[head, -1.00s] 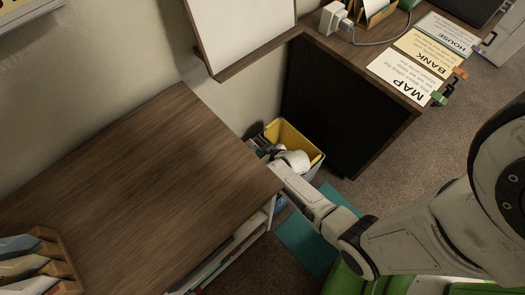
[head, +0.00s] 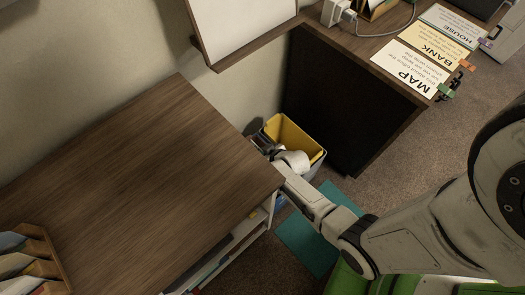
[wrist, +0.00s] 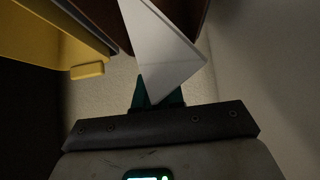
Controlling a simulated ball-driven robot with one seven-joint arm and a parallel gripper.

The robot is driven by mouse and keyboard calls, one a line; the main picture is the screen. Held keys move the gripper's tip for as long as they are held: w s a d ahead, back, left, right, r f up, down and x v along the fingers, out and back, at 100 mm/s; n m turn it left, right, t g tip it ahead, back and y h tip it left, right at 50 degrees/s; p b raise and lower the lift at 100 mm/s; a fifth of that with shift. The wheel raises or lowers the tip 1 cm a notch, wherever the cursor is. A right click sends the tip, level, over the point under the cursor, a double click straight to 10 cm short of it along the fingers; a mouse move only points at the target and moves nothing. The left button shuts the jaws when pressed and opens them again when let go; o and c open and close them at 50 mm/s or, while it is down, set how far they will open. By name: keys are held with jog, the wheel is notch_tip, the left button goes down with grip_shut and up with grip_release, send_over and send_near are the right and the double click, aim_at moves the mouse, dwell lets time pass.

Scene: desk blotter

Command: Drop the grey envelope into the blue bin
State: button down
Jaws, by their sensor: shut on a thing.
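In the wrist view, my gripper (wrist: 158,97) is shut on a pale grey envelope (wrist: 166,55), held by one corner between its teal fingers. The envelope sticks out beyond the fingertips. In the head view, the end of my arm is low beside the desk, at the near side of a yellow-lined bin; the fingers and envelope cannot be made out there. A small patch of blue (head: 280,202) shows below the arm, by the shelf edge, mostly hidden. I cannot tell whether it is the blue bin.
The yellow-lined bin (head: 308,146) stands between the wooden cabinet (head: 130,170) and the dark desk side (head: 340,110); its yellow wall also shows at left in the wrist view (wrist: 50,32). A teal mat (head: 305,240) lies on the carpet. Cards lie on the desk.

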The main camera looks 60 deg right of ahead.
jog(key=shift+f+b, duration=1.4)
jog(key=shift+f, duration=0.2)
jog(key=c, duration=1.2)
grip_release()
jog(key=shift+o, duration=0.2)
jog(key=p+v, duration=0.3)
jog(key=v, duration=0.7)
jog(key=shift+s+a+r+p, duration=0.1)
jog(key=shift+s+r+p, duration=0.15)
jog(key=shift+r+p, duration=0.1)
